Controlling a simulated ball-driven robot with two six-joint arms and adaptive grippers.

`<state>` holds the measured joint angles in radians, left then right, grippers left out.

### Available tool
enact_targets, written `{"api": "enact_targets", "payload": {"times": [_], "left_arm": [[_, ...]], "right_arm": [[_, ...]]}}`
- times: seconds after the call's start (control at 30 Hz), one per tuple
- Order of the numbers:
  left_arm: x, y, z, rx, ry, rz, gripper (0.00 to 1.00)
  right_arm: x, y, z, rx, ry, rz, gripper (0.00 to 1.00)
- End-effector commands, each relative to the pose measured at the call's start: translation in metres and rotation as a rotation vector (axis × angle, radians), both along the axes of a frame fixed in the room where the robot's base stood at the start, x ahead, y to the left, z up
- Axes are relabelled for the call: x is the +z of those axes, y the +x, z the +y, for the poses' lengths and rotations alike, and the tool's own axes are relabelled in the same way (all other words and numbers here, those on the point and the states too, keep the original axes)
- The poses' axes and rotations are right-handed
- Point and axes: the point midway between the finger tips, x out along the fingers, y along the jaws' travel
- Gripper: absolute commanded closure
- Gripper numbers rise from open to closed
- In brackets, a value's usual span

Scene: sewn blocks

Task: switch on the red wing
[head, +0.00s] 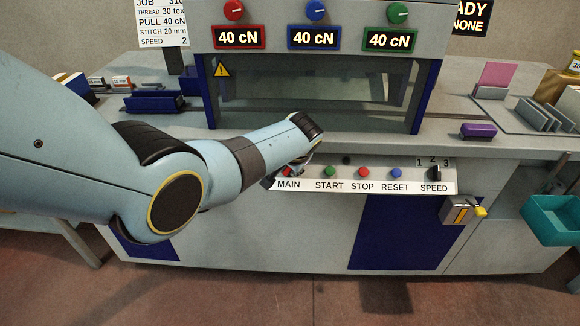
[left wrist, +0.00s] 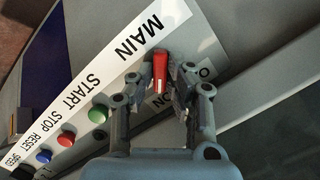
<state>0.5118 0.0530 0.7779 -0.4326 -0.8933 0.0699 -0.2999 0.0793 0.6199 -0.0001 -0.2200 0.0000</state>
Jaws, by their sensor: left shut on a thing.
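The red wing (left wrist: 160,68) is the knob beside the word MAIN on the white control strip (left wrist: 110,62). In the left wrist view it stands between the two fingers of my left gripper (left wrist: 160,80), which is shut on it. Its long side runs nearly up and down in that picture. An ON mark (left wrist: 162,100) shows just below it, and another mark to its right is partly covered by a finger. In the head view my left gripper (head: 283,176) is at the MAIN end of the strip and mostly hides the wing. My right gripper is not in view.
The green START button (head: 330,171), red STOP button (head: 363,172), blue RESET button (head: 396,173) and SPEED selector (head: 436,173) sit along the strip. A yellow-handled box (head: 463,211) juts out below right. A glazed window (head: 315,95) is above.

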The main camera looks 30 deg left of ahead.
Motion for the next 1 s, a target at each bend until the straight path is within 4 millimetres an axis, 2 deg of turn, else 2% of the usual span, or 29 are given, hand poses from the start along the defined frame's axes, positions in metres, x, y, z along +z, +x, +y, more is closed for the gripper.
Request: {"api": "enact_targets", "payload": {"times": [0.1, 0.13, 0.27, 0.3, 0.77, 0.87, 1.0], "left_arm": [[0.0002, 0.0004, -0.0004, -0.002, 0.001, 0.0, 1.0], [0.0002, 0.0004, -0.0004, -0.002, 0.001, 0.0, 0.82], [0.0002, 0.0003, -0.0004, -0.001, 0.0, -0.001, 0.65], [0.0002, 0.0002, -0.0003, -0.001, 0.0, -0.001, 0.63], [0.0005, 0.0006, 0.0012, 0.024, -0.016, -0.012, 0.63], [0.0001, 0.0002, 0.0025, 0.097, -0.067, -0.044, 0.63], [-0.0014, -0.0006, 0.0036, 0.286, -0.202, -0.127, 0.63]], "right_arm": [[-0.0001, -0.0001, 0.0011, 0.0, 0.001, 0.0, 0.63], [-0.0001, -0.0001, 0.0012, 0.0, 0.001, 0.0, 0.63], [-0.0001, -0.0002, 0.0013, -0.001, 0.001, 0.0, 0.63], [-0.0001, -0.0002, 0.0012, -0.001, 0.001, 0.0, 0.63], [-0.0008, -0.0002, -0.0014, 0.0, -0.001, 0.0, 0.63], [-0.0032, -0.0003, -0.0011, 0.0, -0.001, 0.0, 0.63], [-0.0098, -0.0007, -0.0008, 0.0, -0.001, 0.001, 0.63]]}}
